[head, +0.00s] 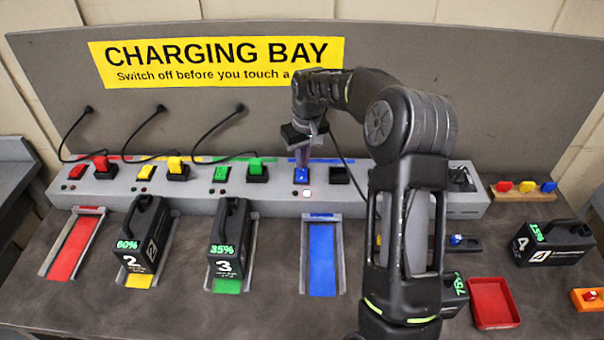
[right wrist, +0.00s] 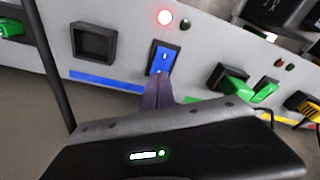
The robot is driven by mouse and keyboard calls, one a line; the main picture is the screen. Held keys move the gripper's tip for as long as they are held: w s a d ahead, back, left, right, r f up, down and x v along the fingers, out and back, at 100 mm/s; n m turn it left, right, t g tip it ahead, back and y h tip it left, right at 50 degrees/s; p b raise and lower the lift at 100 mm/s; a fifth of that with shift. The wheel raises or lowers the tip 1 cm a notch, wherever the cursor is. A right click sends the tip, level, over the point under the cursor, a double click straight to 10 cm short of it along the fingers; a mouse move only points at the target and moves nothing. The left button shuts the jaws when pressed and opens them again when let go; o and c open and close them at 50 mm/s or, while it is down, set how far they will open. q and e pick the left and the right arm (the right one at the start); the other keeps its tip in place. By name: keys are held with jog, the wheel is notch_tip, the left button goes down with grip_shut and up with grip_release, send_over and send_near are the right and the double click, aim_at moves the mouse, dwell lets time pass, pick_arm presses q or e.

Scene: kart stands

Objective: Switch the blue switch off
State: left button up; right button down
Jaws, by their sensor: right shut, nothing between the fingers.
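The blue switch (head: 302,175) is a blue rocker in a black frame on the grey charging panel. It also shows in the right wrist view (right wrist: 163,58), with a lit red lamp (right wrist: 165,17) and a dark lamp beside it. My right gripper (head: 303,158) is shut and empty, pointing down at the switch. In the right wrist view its fingertips (right wrist: 158,80) reach the near edge of the blue rocker. I cannot tell whether they touch it. My left gripper is not in view.
An empty black socket (head: 339,175) sits right of the switch, above the empty blue bay (head: 322,258). Battery 2 (head: 146,235) and battery 3 (head: 230,238) stand in the yellow and green bays. Battery 4 (head: 550,244) and a red tray (head: 493,303) are at the right.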

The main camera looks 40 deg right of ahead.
jog(key=shift+f+b, duration=0.35)
jog(key=shift+f, duration=0.15)
jog(key=shift+r+p, duration=1.6)
jog(key=shift+r, duration=1.9)
